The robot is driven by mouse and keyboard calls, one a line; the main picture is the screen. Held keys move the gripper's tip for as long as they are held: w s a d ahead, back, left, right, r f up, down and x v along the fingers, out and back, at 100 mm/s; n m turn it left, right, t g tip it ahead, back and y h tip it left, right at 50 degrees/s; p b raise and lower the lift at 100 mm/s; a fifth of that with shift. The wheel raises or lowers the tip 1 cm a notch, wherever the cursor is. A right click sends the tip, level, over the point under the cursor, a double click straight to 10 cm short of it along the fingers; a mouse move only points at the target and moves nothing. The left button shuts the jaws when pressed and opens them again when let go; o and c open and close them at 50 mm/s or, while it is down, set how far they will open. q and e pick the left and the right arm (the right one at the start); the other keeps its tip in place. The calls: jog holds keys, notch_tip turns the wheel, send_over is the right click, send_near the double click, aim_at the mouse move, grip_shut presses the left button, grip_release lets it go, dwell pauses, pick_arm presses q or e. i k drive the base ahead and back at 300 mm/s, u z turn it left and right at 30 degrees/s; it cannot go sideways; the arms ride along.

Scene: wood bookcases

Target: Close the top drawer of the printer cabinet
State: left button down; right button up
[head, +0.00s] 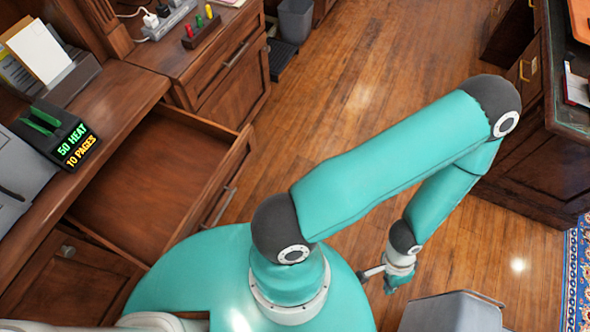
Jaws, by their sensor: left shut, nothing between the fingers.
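The top drawer (150,185) of the wooden printer cabinet (125,85) is pulled far out at the left. Its inside looks empty, and its front panel (238,165) with a metal handle (222,207) faces right. The grey printer (18,185) stands on the cabinet top at the left edge, partly cut off. My left gripper (388,281) is low in the picture, right of the drawer and well apart from it. It is shut and empty, small in view. My teal base hides the drawer's lower corner. My right gripper is not in view.
A display (75,146) reads "50 HEAT 10 PAGES" beside the printer. A second wooden cabinet (225,65) stands behind the drawer, with a grey bin (295,18) beyond. A desk (535,150) and blue rug (578,270) are at the right. Wood floor (350,105) between is clear.

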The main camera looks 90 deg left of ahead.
aim_at(166, 183)
jog(key=z, duration=0.2)
jog(key=i, duration=0.2)
jog(key=u, duration=1.65)
jog(key=k, duration=0.4)
jog(key=u, duration=0.85)
jog(key=i, duration=0.4)
jog(key=z, duration=0.2)
jog(key=k, duration=0.4)
jog(key=u, duration=0.05)
